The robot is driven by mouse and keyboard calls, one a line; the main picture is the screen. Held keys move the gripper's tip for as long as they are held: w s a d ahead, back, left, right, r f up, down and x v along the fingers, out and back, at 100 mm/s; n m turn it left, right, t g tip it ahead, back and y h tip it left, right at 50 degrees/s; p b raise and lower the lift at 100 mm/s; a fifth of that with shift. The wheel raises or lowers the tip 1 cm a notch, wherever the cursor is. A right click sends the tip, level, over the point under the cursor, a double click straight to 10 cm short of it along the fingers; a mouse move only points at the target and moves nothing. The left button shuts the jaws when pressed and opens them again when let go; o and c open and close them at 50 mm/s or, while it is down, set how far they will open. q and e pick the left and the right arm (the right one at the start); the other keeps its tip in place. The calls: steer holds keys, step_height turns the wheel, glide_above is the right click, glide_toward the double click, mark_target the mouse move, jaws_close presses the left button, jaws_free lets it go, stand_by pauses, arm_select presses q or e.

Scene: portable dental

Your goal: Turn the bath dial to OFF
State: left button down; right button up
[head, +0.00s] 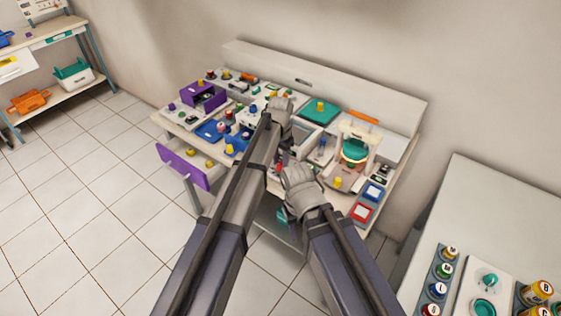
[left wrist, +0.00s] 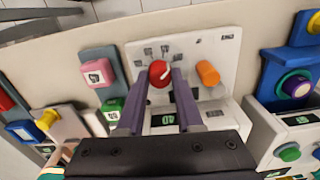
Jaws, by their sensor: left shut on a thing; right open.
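A red round dial (left wrist: 159,72) with a white pointer line sits on a white upright panel (left wrist: 229,55). In the left wrist view the pointer leans up and right. Small labels surround the dial, too small to read. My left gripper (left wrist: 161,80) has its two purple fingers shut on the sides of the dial. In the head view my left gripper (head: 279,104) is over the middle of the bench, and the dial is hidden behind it. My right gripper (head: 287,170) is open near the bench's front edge.
An orange knob (left wrist: 208,73) is close to the right of the dial. A pink block (left wrist: 97,72) stands to the left. The bench is crowded, with an open purple drawer (head: 182,167) at front left. Another table (head: 487,205) stands at right.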

mark_target(280, 164)
arm_select(q)
steer(key=shift+m, duration=1)
steer(key=c, duration=0.6)
jaws_free()
steer(key=shift+o, duration=0.2)
steer(key=shift+r, duration=0.1)
step_height(280, 164, up, 8)
steer(key=p, duration=0.8)
steer(key=shift+f, duration=0.2)
